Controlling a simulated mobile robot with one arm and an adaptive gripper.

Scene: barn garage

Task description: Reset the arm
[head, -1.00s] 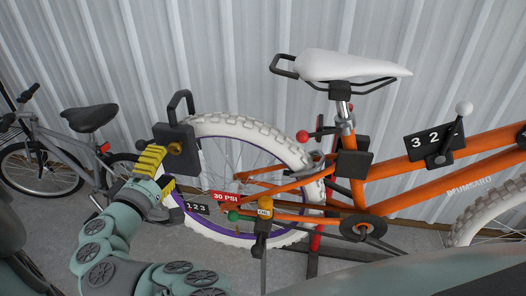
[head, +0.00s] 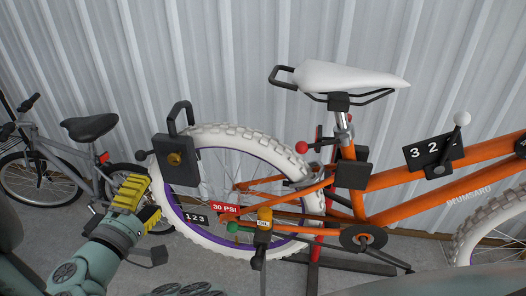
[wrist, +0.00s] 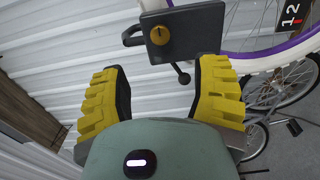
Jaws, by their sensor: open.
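My gripper (head: 139,200) has yellow padded fingers and is at the lower left in the head view, left of the orange bicycle's rear wheel. In the wrist view my gripper (wrist: 160,95) is open, with nothing between its fingers. A dark box with a brass-yellow knob (head: 176,158) and a black handle is at the rear wheel's upper left. The box also shows beyond the fingertips in the wrist view (wrist: 187,34), apart from them. A thin black lever with a round end hangs below it there.
The orange bicycle (head: 420,173) with a white saddle (head: 352,75) stands on a stand. Its wheel carries a red "30 PSI" tag (head: 225,208) and a "123" plate (head: 195,218). A grey bicycle (head: 60,150) stands at left, close to my gripper. A corrugated wall (head: 230,60) is behind.

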